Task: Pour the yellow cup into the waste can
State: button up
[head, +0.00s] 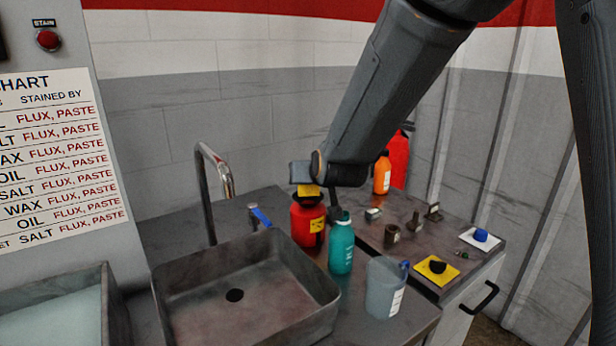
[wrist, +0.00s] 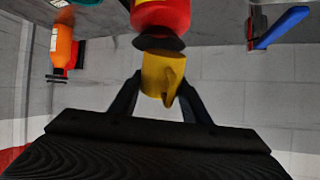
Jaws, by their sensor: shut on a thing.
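The yellow cup (head: 308,190) is held just above the red waste can (head: 307,224), which has a dark top and a yellow label. In the wrist view, which looks upside down, the cup (wrist: 160,72) sits between the two dark fingers of my gripper (wrist: 161,84). Its handle side faces the palm. The can's dark rim (wrist: 158,43) and red body (wrist: 160,16) show right beside the cup. My gripper is shut on the cup. I cannot tell the cup's exact tilt or see its contents.
A teal bottle (head: 341,246) stands right of the can, with a grey beaker (head: 384,290) in front. The sink (head: 240,305) and tap (head: 212,180) are to the left. An orange bottle (head: 382,174) is behind. Small parts and a yellow pad (head: 430,276) lie to the right.

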jog(key=shift+w+r+g+p, duration=0.1)
jog(key=shift+r+g+p, duration=0.25)
jog(key=shift+g+p, duration=1.35)
dwell(0.5)
jog(key=shift+w+r+p, duration=0.1)
jog(key=shift+p, duration=3.6)
jog(key=shift+w+d+g+h+b, duration=0.1)
jog(key=shift+w+g+h+b, duration=0.15)
jog(key=shift+b, duration=0.85)
jog(key=shift+g+b, duration=0.25)
jog(key=shift+b, duration=0.9)
